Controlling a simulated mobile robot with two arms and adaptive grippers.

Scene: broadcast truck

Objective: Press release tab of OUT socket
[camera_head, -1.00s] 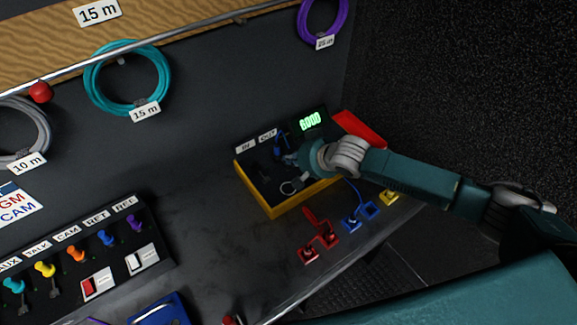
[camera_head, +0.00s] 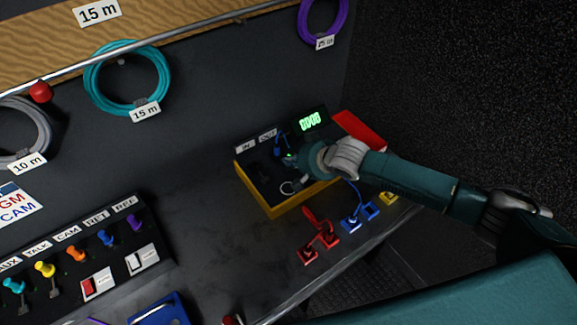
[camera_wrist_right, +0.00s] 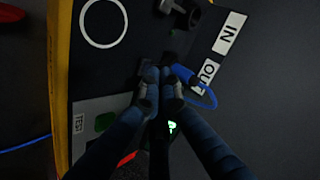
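The cable tester (camera_head: 285,208) is a black box with a yellow edge, with IN and OUT labels at its back. In the right wrist view the OUT label (camera_wrist_right: 207,74) is partly covered by a blue cable (camera_wrist_right: 205,97), whose plug (camera_wrist_right: 183,73) sits beside my fingertips. My right gripper (camera_wrist_right: 160,76) is shut, its fingers side by side with nothing seen between them. The fingertips are at the OUT socket and hide it and its release tab. I cannot tell whether they touch the tab. The right gripper (camera_head: 291,159) also shows over the box in the head view. My left gripper is not in view.
The box has a lit green display (camera_head: 311,121), an IN socket (camera_wrist_right: 181,12) and a white ring (camera_wrist_right: 103,23). Red (camera_head: 308,256) and blue (camera_head: 351,223) connectors lie by the front edge. A plug panel (camera_head: 80,262) is at left. The bench between is clear.

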